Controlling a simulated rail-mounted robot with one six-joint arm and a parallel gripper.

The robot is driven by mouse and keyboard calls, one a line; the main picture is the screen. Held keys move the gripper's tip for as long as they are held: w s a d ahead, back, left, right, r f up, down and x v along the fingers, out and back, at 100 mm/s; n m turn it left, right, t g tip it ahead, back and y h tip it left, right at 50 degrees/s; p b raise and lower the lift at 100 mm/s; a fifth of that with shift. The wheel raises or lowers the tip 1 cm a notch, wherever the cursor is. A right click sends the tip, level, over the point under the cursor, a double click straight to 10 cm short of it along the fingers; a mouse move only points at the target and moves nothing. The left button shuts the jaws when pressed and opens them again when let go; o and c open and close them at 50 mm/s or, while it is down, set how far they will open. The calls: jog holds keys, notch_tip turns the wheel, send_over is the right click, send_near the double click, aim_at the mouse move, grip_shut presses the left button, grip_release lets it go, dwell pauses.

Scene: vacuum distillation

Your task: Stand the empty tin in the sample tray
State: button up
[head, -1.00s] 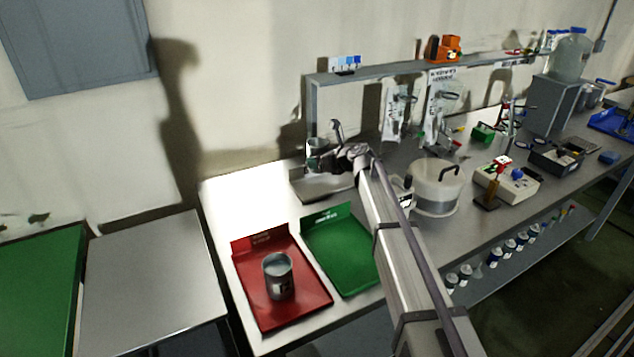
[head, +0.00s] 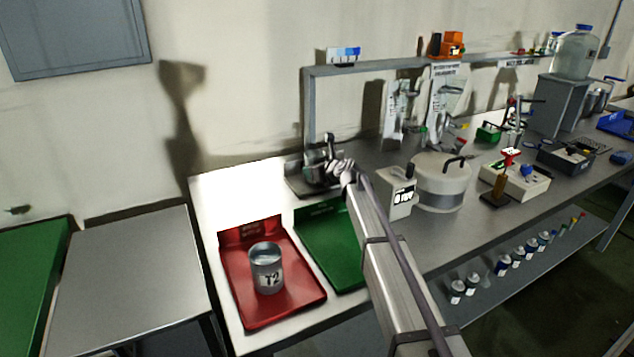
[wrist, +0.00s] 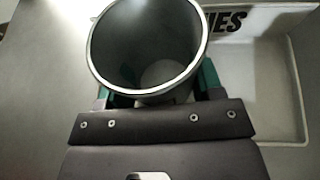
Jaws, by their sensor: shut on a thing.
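My gripper (head: 326,170) is shut on an open grey tin (head: 312,157) at the back left of the bench. In the wrist view this tin (wrist: 147,50) is upright and empty, its round rim facing the camera, between the green-edged fingers of my gripper (wrist: 155,96). A grey tray (head: 297,188) lies under the tin in the head view. In the wrist view the tray's pale edge (wrist: 292,90) and dark lettering, partly hidden by the tin, show. I cannot tell whether the tin's base touches the tray.
Another tin (head: 266,268), marked T2, stands on a red tray (head: 310,289) in front. A green tray (head: 322,240) lies beside it, partly behind my arm. A shelf frame (head: 310,112) stands behind, and a white round vessel (head: 440,178) stands to the right.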

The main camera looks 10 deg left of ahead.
jog(key=shift+f, duration=0.25)
jog(key=shift+c, duration=0.5)
jog(key=shift+f, duration=0.25)
jog(key=o, duration=1.1)
jog(key=shift+r, duration=0.1)
jog(key=shift+r+p, duration=0.25)
jog(key=shift+p, duration=0.1)
jog(key=p+v, duration=0.4)
jog(key=v, duration=0.8)
jog(key=shift+a+p, duration=0.1)
jog(key=shift+p, duration=0.2)
jog(key=shift+s, duration=0.1)
jog(key=shift+f, duration=0.1)
